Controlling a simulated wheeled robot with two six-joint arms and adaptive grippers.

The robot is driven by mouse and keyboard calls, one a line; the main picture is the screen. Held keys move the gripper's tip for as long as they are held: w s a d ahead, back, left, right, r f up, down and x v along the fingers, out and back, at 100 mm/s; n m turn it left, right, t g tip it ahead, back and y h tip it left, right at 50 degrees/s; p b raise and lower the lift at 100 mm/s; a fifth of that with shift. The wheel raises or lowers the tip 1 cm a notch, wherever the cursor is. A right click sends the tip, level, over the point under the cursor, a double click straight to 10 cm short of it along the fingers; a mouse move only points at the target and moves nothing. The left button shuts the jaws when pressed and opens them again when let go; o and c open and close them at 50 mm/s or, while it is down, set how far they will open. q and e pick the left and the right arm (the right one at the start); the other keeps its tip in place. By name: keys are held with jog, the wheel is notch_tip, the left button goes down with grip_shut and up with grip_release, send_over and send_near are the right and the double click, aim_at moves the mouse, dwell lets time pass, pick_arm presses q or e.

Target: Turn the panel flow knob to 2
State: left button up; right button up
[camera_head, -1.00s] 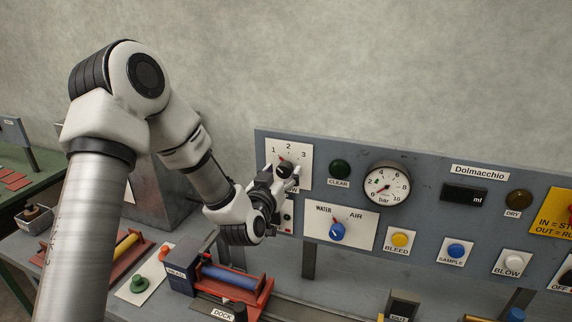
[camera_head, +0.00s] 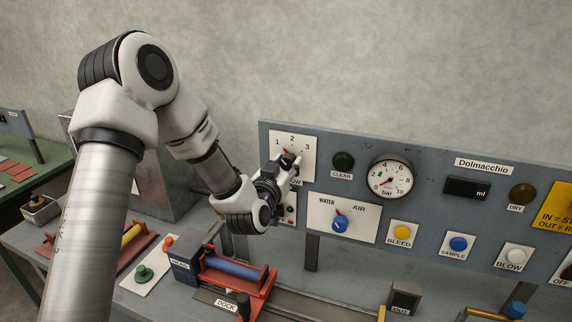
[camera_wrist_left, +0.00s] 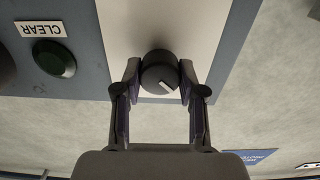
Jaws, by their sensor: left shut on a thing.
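The panel flow knob (camera_head: 288,160) is a dark round knob on a white plate (camera_head: 306,172) marked 1, 2 and 3, at the panel's upper left. A red mark at the knob points up and left, on the 1 side of the 2. My left gripper (camera_head: 286,164) reaches it from the left and partly hides it. In the left wrist view the knob (camera_wrist_left: 159,70) sits between the two fingertips (camera_wrist_left: 160,80), which are shut on its sides. The white line on its face points to the lower right in that upside-down view. My right gripper is not in view.
Right of the knob are a green CLEAR button (camera_head: 343,160) and a pressure gauge (camera_head: 391,177). Below is a blue WATER/AIR knob (camera_head: 339,223). A red cradle with a blue roller (camera_head: 233,267) stands on the bench under my arm.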

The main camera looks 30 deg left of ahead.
pick_arm(q)
jog(key=m, duration=0.4)
jog(key=shift+w+r+m, duration=0.1)
jog(key=shift+m, duration=2.3)
jog(key=o, duration=1.1)
jog(key=shift+w, duration=0.1)
jog(key=shift+o, duration=0.2)
jog(key=shift+w+a+f, duration=0.1)
jog(key=shift+w+f, duration=0.05)
jog(key=shift+f, duration=0.05)
jog(key=v, duration=0.7)
jog(key=shift+s, duration=0.25)
